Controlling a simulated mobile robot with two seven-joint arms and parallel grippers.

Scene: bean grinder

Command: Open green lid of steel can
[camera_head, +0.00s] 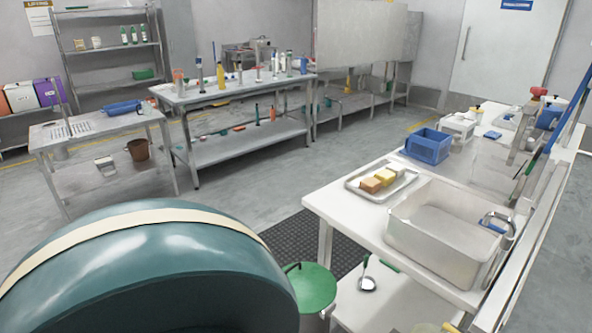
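A steel can with a green lid (308,287) stands low at the bottom middle, beside the front of the white table. The round lid sits on top of the can and appears closed, with a small handle at its upper left edge. Only a little of the can's steel side (315,322) shows below the lid. A large dark teal rounded object with a cream band (150,265) fills the lower left and partly covers the lid's left edge. Neither of my grippers is in view.
A white table (345,222) at right holds a steel sink basin (440,235), a tray (405,178) with sponges and a blue crate (428,147). A ladle (368,283) lies on its lower shelf. A black mat (318,243) and open grey floor lie behind the can.

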